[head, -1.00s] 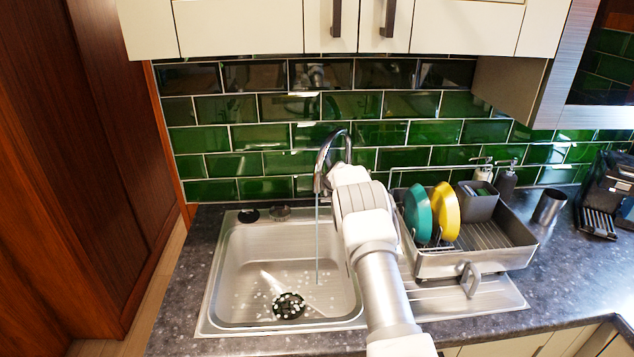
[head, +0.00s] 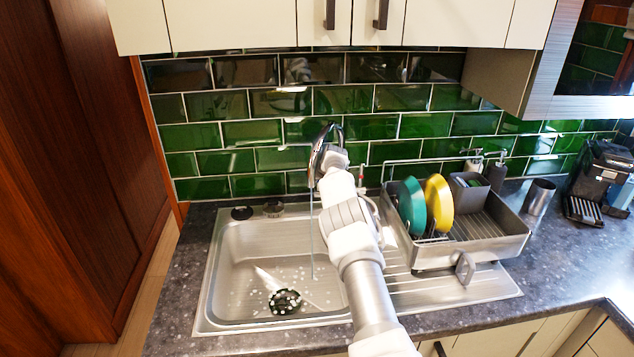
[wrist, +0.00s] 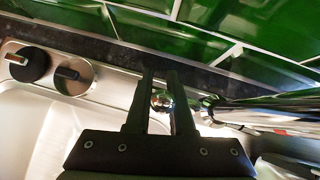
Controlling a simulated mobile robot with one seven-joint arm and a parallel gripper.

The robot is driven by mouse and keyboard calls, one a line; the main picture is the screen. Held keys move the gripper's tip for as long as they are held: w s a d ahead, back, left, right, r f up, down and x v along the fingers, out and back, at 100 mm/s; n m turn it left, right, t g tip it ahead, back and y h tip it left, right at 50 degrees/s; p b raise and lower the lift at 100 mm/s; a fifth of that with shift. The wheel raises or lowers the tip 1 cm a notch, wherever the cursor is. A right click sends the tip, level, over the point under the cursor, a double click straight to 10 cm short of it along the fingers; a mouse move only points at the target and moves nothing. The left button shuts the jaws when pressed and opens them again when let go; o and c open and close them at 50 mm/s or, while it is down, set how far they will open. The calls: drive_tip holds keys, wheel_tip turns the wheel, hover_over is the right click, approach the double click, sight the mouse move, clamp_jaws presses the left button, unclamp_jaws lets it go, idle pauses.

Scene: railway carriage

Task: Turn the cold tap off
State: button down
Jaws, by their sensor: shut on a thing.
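The chrome tap (head: 320,150) arches over the left sink bowl, and a thin stream of water (head: 312,235) runs from its spout. In the wrist view its chrome body (wrist: 265,108) lies to the right of my gripper (wrist: 163,88). My gripper is shut on a small round chrome handle (wrist: 161,101) on the left side of the tap, apparently the cold one. A small red mark (wrist: 281,132) shows beyond the tap body. In the head view my arm hides the fingers and the handle.
The sink bowl (head: 240,265) has a dark drain. Two round knobs (wrist: 28,64) sit on the sink's back rim. A dish rack (head: 480,250) with a teal plate (head: 411,206) and a yellow plate (head: 438,204) stands right of my arm. Green tiles (head: 280,103) rise close behind.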

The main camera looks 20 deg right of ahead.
drive_tip(key=c, duration=0.8)
unclamp_jaws()
drive_tip(key=shift+s+d+r, duration=0.1)
drive_tip(key=shift+s+r, duration=0.3)
drive_tip(key=shift+r, duration=0.2)
drive_tip(key=shift+s+r, duration=0.35)
drive_tip(key=shift+s, duration=0.1)
drive_tip(key=shift+b+v, duration=0.55)
drive_tip(key=shift+v, duration=1.95)
drive_tip(key=shift+f, duration=0.1)
drive_tip(key=shift+c, duration=0.2)
